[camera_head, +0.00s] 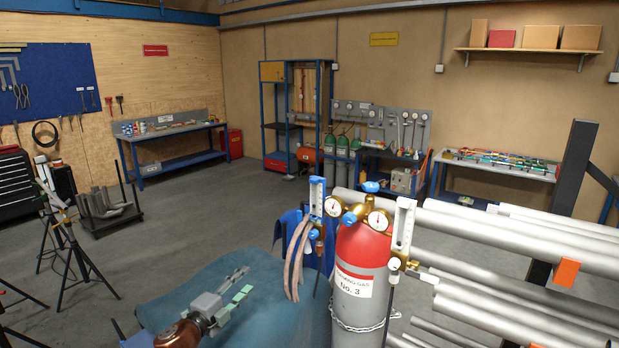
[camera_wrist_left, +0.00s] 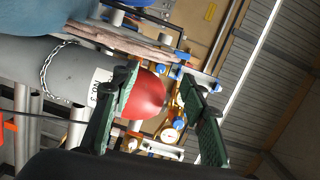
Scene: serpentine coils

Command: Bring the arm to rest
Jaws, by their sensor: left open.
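My left gripper (camera_head: 241,284) is in the lower middle of the head view, above a blue-grey covered surface (camera_head: 185,278). Its jaws are open with nothing between them, pointing up and right. In the left wrist view its two green fingers (camera_wrist_left: 158,82) stand apart. A grey gas cylinder (camera_head: 358,300) with a red top and a "No. 3" label stands right of the gripper, apart from it in the head view. The cylinder also shows beyond the fingers in the wrist view (camera_wrist_left: 45,80). My right gripper is in neither view.
Gauges and flowmeters (camera_head: 380,220) top the cylinder, with hoses (camera_head: 298,255) hanging at its left. Long metal pipes (camera_head: 520,240) lie to the right. Black tripod stands (camera_head: 68,235) are at the left. The grey floor (camera_head: 215,205) between stands and benches is clear.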

